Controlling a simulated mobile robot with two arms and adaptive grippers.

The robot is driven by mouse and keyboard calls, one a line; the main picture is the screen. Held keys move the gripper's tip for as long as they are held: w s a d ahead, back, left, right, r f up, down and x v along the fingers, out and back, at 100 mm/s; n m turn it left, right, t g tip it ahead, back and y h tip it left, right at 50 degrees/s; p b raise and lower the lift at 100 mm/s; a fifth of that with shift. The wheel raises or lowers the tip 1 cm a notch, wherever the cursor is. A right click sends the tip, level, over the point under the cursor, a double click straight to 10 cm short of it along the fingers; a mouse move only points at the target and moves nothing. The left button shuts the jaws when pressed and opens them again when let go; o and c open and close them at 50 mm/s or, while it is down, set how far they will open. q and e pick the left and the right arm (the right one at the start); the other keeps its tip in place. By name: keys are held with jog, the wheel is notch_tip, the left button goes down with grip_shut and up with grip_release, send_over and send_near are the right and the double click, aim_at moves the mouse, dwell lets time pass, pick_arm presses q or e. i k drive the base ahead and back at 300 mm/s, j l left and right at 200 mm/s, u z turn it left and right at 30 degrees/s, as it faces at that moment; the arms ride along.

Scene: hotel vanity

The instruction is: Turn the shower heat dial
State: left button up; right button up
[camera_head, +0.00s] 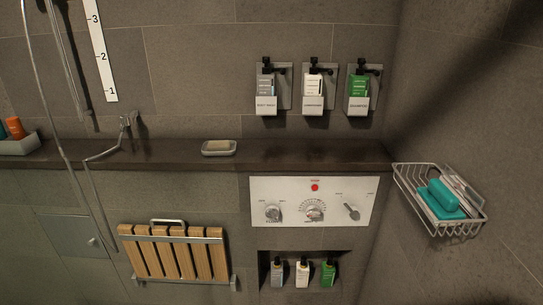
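A white control panel (294,188) is set in the tiled wall below the dark ledge. It carries a left knob (273,212), a larger middle dial with scale marks (314,209), and a right lever-like knob (351,211) that points up and to the left. A small red light or button (315,187) sits above the middle dial. The markings are too small to read, so I cannot tell which one is the heat dial. Neither of my grippers is in view.
A wire basket (440,228) with teal items juts out from the right wall. A folded wooden seat (176,254) hangs lower left. A soap dish (219,148) rests on the ledge (300,153). A niche below the panel holds small bottles (302,272). Space before the panel looks clear.

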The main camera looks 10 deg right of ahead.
aim_at(313, 212)
jog(key=k+j+z, duration=0.2)
jog(key=k, duration=0.5)
jog(key=k+j+z, duration=0.25)
jog(key=k, duration=0.45)
jog(key=i+l, duration=0.1)
jog(key=i, duration=2.45)
jog(key=k+j, duration=0.1)
jog(key=k, duration=0.2)
jog(key=k+j, duration=0.15)
jog(key=k, duration=0.15)
